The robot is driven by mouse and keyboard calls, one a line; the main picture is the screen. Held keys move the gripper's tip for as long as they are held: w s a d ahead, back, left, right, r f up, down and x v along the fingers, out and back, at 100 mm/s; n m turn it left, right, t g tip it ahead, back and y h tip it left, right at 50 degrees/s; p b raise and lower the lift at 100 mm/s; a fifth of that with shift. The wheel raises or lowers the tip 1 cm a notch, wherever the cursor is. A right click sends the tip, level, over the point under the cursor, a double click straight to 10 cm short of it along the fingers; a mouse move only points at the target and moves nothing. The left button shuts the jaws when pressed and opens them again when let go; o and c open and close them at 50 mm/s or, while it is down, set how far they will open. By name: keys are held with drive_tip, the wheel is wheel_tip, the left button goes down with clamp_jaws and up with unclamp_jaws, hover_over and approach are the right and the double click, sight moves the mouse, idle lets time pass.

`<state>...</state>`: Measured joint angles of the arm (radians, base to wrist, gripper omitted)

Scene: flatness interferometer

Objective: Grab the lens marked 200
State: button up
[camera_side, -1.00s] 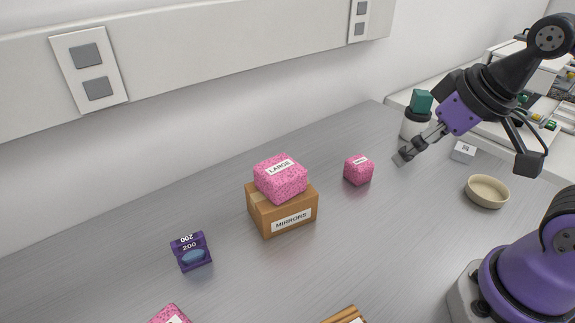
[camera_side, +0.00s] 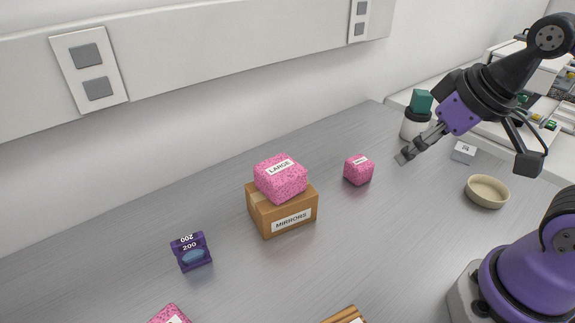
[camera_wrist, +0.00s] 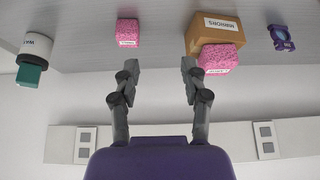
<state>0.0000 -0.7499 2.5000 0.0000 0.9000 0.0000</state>
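The lens marked 200 (camera_side: 191,252) sits in a dark purple holder with a pale blue glass, upright on the bench at the left in the side view. In the wrist view it is small at the upper right (camera_wrist: 281,38). My gripper (camera_side: 403,158) is far to its right, above the bench and beyond the small pink block. In the wrist view the two fingers of my gripper (camera_wrist: 160,66) stand wide apart with nothing between them. The lens and the gripper are well apart.
A cardboard box marked MIRRORS (camera_side: 291,220) with a pink LARGE block (camera_side: 280,180) on it stands between gripper and lens. A small pink block (camera_side: 358,170), a beige bowl (camera_side: 488,191) and a white jar with teal top (camera_side: 416,124) are at right. The bench around the lens is clear.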

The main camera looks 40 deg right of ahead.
drive_tip(key=n+g+y, duration=0.4)
drive_tip(key=n+g, duration=0.1)
drive_tip(key=n, duration=1.1)
hover_over(189, 238)
drive_tip(key=s+d, duration=0.2)
drive_tip(key=d, duration=0.3)
wheel_tip(189, 238, down, 4)
drive_tip(key=shift+y, duration=0.3)
drive_tip(key=x, duration=0.3)
drive_tip(key=w+x, duration=0.1)
drive_tip(key=x, duration=0.7)
drive_tip(key=shift+w+a, duration=0.2)
drive_tip(key=shift+a, duration=0.3)
clamp_jaws()
